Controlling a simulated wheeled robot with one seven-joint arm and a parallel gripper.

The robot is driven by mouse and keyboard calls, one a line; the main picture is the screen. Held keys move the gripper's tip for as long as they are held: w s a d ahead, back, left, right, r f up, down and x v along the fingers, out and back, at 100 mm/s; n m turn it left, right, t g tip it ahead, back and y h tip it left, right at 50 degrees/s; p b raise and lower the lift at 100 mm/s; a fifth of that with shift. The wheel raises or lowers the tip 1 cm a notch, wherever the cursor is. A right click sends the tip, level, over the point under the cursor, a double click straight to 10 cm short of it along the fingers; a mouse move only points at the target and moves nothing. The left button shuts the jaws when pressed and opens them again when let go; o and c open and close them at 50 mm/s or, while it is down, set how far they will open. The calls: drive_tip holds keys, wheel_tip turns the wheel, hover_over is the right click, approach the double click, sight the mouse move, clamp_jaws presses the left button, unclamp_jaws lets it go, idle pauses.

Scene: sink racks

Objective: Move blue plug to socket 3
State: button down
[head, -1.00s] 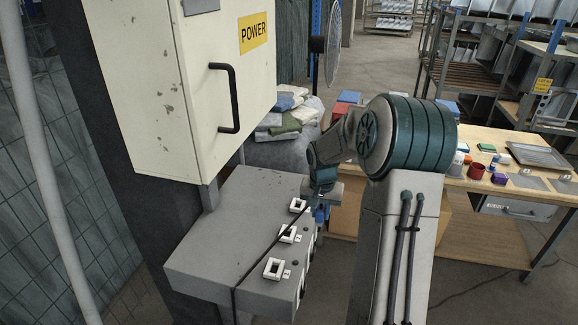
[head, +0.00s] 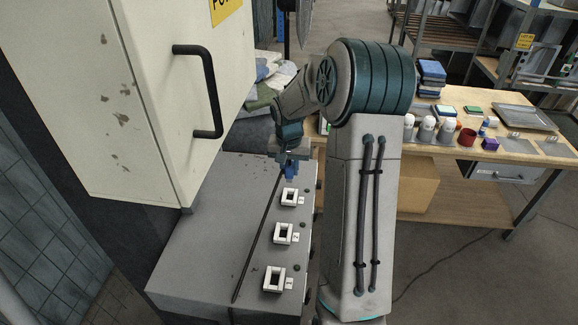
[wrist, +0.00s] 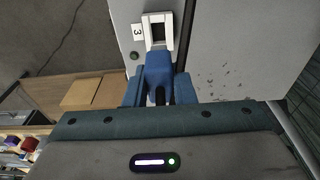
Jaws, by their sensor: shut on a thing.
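The blue plug (head: 291,174) is held in my gripper (head: 289,156), just beyond the farthest of three white-framed sockets on the grey box. In the wrist view the blue plug (wrist: 158,72) sits between the blue fingers of my gripper (wrist: 159,90). Its front end points at the white frame of socket 3 (wrist: 148,34), marked with a "3". The plug overlaps the frame's lower edge in that view; whether they touch I cannot tell. In the head view the far socket (head: 289,197) appears to be this one. Its opening is empty.
Two more sockets, middle (head: 283,233) and near (head: 273,279), are empty. A cream cabinet (head: 130,90) with a black handle overhangs at left. A cluttered workbench (head: 540,165) stands at right.

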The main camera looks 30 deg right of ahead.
sight(290, 181)
drive_tip(key=shift+f+b, duration=2.35)
drive_tip(key=shift+f, duration=0.6)
drive_tip(key=shift+f+b, duration=1.35)
drive_tip(key=c, duration=1.1)
unclamp_jaws()
drive_tip(key=shift+r, duration=0.15)
drive_tip(key=r, duration=0.4)
drive_tip(key=s+r, duration=0.1)
drive_tip(key=r, duration=0.4)
drive_tip(key=a+r, duration=0.1)
drive_tip(key=r, duration=0.3)
drive_tip(key=shift+s+r, duration=0.2)
drive_tip(key=shift+r, duration=0.05)
